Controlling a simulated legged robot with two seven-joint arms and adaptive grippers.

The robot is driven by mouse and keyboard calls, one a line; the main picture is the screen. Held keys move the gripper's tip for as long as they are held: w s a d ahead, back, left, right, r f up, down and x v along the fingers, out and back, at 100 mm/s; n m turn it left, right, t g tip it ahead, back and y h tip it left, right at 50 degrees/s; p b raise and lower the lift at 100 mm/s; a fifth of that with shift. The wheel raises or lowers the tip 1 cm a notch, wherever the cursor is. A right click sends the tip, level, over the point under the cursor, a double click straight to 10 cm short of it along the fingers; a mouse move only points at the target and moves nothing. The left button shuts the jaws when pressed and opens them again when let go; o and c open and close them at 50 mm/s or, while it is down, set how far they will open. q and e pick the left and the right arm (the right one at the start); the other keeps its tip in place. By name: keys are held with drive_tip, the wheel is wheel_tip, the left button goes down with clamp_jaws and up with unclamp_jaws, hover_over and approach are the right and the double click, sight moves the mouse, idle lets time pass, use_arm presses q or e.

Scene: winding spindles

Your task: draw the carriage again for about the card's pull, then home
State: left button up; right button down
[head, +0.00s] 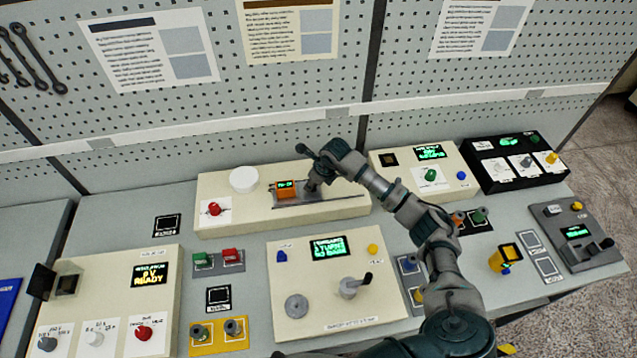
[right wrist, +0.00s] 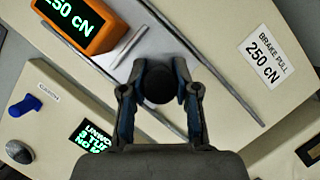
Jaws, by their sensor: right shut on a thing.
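The carriage rails (head: 335,203) run along the top of a long cream box at the back middle of the bench. An orange gauge (head: 286,190) sits at their left end; in the right wrist view the gauge (right wrist: 85,20) shows "250 CN" in green. My right gripper (head: 313,184) is just right of the gauge. In the right wrist view its fingers are closed around a dark round knob (right wrist: 158,83) over the rails. The card (right wrist: 265,57) reads "BRAKE PULL 250 CN". The knob's lower part is hidden by the fingers. My left gripper is not in view.
A white round spool (head: 243,179) and a red knob (head: 213,208) stand left of the gauge. In front is a cream box with a crank (head: 355,285) and a green-lettered display (head: 329,247). My right arm crosses above the bench's right half.

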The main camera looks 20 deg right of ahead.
drive_tip(key=shift+a+r, duration=0.1)
drive_tip(key=c, duration=1.1)
unclamp_jaws()
drive_tip(key=shift+o, duration=1.3)
drive_tip(key=shift+w, duration=0.1)
drive_tip(key=shift+a, duration=0.1)
drive_tip(key=v, duration=1.1)
drive_tip(key=shift+r, duration=0.35)
